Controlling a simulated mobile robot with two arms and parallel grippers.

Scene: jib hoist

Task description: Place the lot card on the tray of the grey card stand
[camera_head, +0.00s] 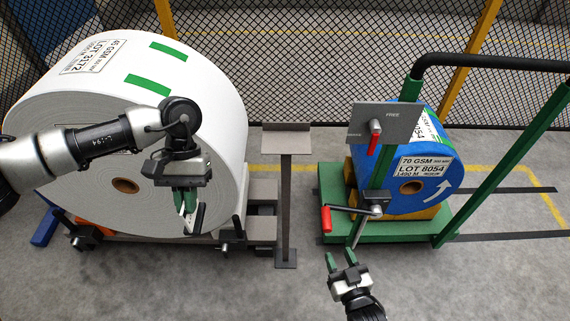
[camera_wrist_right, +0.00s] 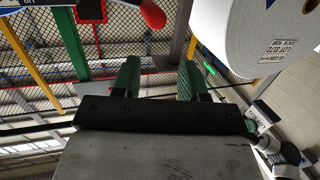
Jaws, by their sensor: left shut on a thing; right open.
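The grey card stand (camera_head: 286,200) is a thin post on a small floor plate, with a flat tray (camera_head: 286,129) at its top. The tray looks empty. My left gripper (camera_head: 187,201) is in front of the large white roll, left of the stand and apart from it. My right gripper (camera_head: 346,261) is open and empty, low in front of the green cart. Its green fingers (camera_wrist_right: 158,80) also show apart in the right wrist view.
The large white roll (camera_head: 90,85) lies on a low stand at left. The blue roll (camera_head: 405,195) sits on a green cart (camera_head: 385,232) with black rails, a grey panel (camera_head: 392,122) and a red-handled crank (camera_head: 327,219). Mesh fence (camera_head: 330,60) closes the back. Front floor is clear.

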